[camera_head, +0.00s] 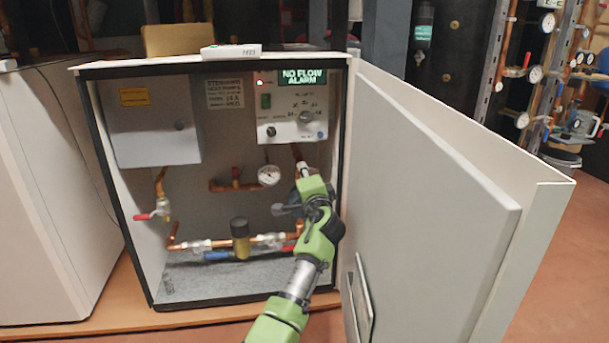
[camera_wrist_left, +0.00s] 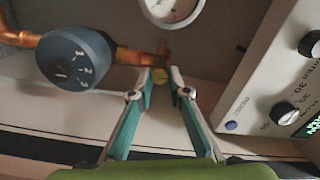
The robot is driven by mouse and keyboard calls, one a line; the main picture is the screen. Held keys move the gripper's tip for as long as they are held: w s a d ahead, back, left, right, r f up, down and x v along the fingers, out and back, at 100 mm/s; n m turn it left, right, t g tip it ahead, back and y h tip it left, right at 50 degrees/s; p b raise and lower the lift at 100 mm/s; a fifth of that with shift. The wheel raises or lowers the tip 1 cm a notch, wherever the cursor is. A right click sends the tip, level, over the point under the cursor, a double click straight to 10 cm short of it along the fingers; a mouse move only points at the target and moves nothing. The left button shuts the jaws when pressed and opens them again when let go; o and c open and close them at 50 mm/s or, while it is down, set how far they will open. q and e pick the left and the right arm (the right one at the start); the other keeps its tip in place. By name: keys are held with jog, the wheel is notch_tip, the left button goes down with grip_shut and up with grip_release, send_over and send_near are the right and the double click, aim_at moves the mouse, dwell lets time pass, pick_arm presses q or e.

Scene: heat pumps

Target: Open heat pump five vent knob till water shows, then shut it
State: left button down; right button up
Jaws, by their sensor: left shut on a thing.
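The open heat pump cabinet (camera_head: 125,231) has a panel display (camera_head: 303,77) that reads "NO FLOW ALARM". A small yellowish vent knob (camera_wrist_left: 160,75) sits on a copper fitting (camera_wrist_left: 137,56) in the left wrist view. My left gripper (camera_wrist_left: 161,78) is shut on this knob between its fingertips. In the head view my left gripper (camera_head: 303,171) is inside the cabinet, right of the gauge (camera_head: 268,175). The knob itself is hard to make out there. No water shows. My right gripper is not in view. The cabinet's number is too small to read.
A dark pump head with a numbered dial (camera_wrist_left: 75,56) is close beside the fingers. The control box (camera_head: 291,106) is just above the gripper. The cabinet door (camera_head: 430,215) stands open to the right of my arm. Pipes and a red-handled valve (camera_head: 150,215) are lower left.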

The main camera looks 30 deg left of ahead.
pick_arm(q)
jog(key=shift+f, duration=0.15)
jog(key=c, duration=1.9)
grip_release()
jog(key=v, duration=1.2)
